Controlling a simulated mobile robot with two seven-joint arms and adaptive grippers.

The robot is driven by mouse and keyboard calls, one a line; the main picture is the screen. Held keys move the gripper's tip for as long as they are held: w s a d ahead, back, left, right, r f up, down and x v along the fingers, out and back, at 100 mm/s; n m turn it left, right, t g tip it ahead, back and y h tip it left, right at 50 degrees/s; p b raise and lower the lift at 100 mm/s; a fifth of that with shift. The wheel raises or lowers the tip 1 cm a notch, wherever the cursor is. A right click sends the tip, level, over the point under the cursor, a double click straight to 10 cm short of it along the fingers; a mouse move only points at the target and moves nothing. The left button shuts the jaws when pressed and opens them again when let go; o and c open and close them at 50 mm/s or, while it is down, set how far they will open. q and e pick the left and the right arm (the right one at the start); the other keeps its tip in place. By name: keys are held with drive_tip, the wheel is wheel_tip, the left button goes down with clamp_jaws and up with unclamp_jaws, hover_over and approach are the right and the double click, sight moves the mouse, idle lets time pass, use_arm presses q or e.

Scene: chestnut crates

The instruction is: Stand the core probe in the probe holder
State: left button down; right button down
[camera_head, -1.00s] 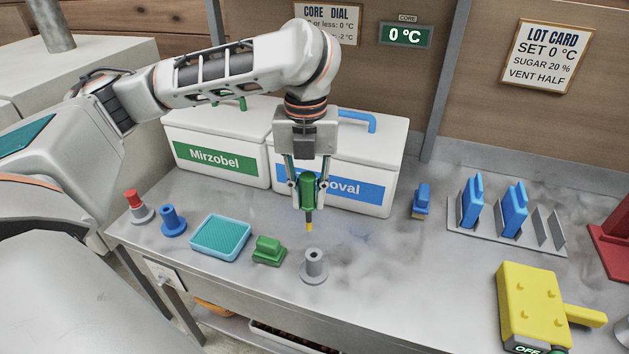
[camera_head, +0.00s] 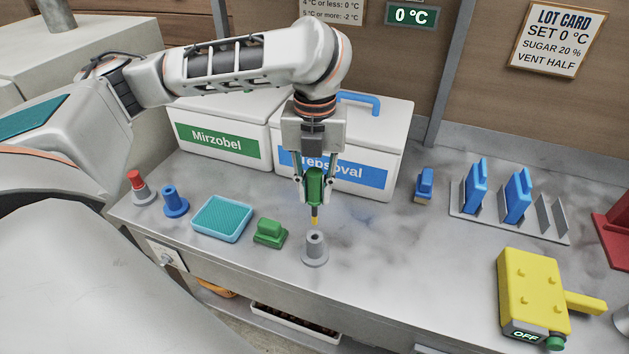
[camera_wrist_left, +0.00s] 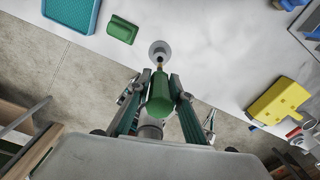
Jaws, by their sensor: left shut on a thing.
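My left gripper (camera_head: 315,197) is shut on the green handle of the core probe (camera_head: 315,186) and holds it upright, tip down. The probe's dark shaft ends in a yellow tip. The tip shows just above the grey probe holder (camera_head: 315,254), a small round stand with a hole in its top, and looks apart from it. In the left wrist view the probe (camera_wrist_left: 160,95) lies between the fingers, its tip overlapping the near edge of the holder (camera_wrist_left: 159,48). I cannot tell how exactly they line up. My right gripper is not in view.
A green block (camera_head: 270,233), a teal tray (camera_head: 222,218), a blue stand (camera_head: 174,201) and a red-topped stand (camera_head: 140,187) lie left of the holder. Two lidded boxes, Mirzobel (camera_head: 217,144) and a blue-labelled one (camera_head: 400,150), stand behind. The bench right of the holder is clear up to the yellow device (camera_head: 525,290).

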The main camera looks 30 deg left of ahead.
sight(315, 223)
use_arm(q)
wheel_tip(315, 223, down, 2)
drive_tip(key=shift+f, duration=0.6)
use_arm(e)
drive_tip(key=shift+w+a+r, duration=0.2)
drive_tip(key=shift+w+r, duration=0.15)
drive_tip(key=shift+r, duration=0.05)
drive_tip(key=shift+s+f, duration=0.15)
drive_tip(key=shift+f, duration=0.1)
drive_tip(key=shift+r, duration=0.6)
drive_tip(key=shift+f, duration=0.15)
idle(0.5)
use_arm(q)
drive_tip(key=shift+f, duration=0.8)
drive_tip(key=shift+f+b, duration=0.35)
drive_tip(key=shift+f, duration=2.9)
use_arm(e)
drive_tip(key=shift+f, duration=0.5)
use_arm(q)
drive_tip(key=c, duration=1.7)
unclamp_jaws()
